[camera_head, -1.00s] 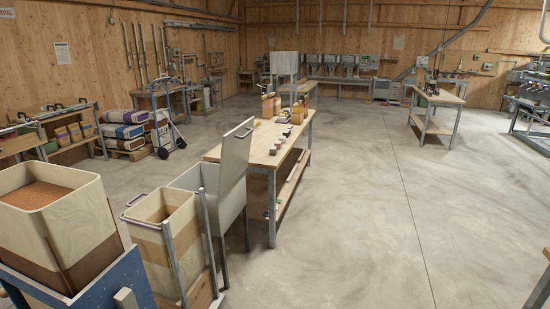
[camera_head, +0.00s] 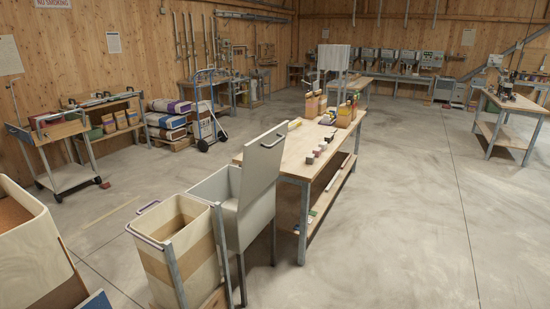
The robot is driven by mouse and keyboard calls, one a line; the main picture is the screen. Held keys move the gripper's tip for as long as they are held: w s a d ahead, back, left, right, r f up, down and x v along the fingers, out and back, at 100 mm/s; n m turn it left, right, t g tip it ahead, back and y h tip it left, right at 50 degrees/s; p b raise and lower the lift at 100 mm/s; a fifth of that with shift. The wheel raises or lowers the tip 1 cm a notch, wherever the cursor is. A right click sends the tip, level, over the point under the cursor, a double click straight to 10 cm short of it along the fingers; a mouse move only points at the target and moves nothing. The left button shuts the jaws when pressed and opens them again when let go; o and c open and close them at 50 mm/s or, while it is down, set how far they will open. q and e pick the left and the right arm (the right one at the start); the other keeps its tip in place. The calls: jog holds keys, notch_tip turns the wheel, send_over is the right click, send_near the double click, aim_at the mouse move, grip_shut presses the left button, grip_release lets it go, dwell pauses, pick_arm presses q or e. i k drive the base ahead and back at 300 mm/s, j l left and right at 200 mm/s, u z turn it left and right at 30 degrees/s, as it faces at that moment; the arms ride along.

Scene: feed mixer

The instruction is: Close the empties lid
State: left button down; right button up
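A pale grey bin (camera_head: 215,187) stands at the near end of the wooden table. Its flat grey lid (camera_head: 261,180) stands raised, nearly upright, along the bin's right side. A bar handle (camera_head: 272,141) sits near the lid's top edge. I take this to be the empties bin; I see no label that I can read on it. The bin's opening is uncovered, and its bottom is hidden. Neither of my grippers shows in this view, so nothing of mine is seen touching the lid.
A tan and brown bin (camera_head: 172,240) stands just in front of the grey bin. A wooden bin (camera_head: 30,255) fills the near left corner. The worktable (camera_head: 305,150) carries small blocks and bags. A cart (camera_head: 70,176) stands at left. Floor (camera_head: 400,220) to the right is open.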

aim_at(262, 158)
jog(key=i+l+u, duration=0.1)
jog(key=i+l, duration=0.6)
jog(key=i, duration=0.15)
jog(key=i+l, duration=0.75)
jog(key=i+j+u, duration=0.05)
jog(key=i, duration=0.1)
